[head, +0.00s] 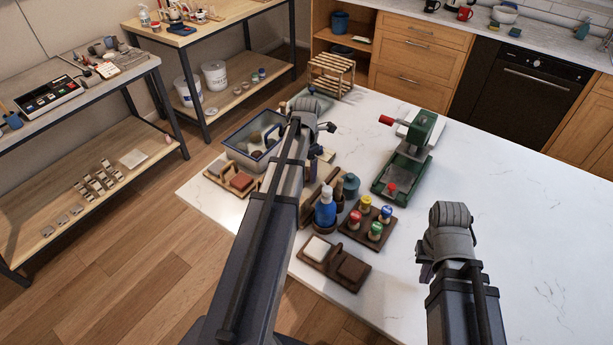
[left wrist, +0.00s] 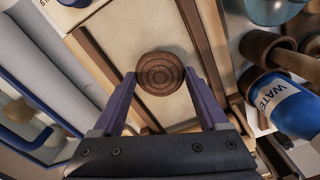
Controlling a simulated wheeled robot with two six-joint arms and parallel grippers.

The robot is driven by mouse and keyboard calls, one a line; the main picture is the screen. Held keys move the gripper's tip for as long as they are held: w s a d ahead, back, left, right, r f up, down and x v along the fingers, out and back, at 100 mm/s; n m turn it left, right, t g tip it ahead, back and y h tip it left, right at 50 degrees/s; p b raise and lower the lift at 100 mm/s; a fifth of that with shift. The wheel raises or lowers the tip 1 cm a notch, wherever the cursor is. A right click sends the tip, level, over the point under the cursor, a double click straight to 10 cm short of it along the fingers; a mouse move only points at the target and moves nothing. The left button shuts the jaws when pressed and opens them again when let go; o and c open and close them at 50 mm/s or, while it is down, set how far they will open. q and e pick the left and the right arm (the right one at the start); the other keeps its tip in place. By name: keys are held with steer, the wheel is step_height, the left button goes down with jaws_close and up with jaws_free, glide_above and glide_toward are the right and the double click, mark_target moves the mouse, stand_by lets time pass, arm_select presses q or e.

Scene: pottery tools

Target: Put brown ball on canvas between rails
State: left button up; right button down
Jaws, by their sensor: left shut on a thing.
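In the left wrist view the brown ball (left wrist: 160,73), round with ringed wood-like grain, sits between the two purple fingers of my left gripper (left wrist: 160,80), which is shut on it. Behind it is the pale canvas (left wrist: 120,32), with a brown rail (left wrist: 88,62) on the left and another rail (left wrist: 213,50) on the right. The ball appears over the canvas between the rails; I cannot tell whether it touches. In the head view my left arm hides the ball and most of the canvas. My right gripper (head: 427,272) hangs over the table's right side; its fingers are mostly hidden.
A blue-rimmed tub (head: 228,140) stands left of my left arm. A blue water bottle (head: 325,208) and a board of coloured-top jars (head: 368,228) are close on its right. A green press (head: 405,170) stands farther back. The white table's right side is clear.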

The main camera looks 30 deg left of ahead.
mark_target(307, 173)
arm_select(q)
steer(key=shift+f, duration=0.55)
arm_select(e)
steer(key=shift+f, duration=0.6)
arm_select(q)
steer(key=shift+r, duration=0.15)
arm_select(e)
steer(key=shift+r, duration=0.15)
arm_select(q)
steer(key=o, duration=1.5)
steer(key=shift+c, duration=0.2)
step_height(307, 173, up, 12)
steer(key=p, duration=1.2)
arm_select(e)
step_height(307, 173, up, 12)
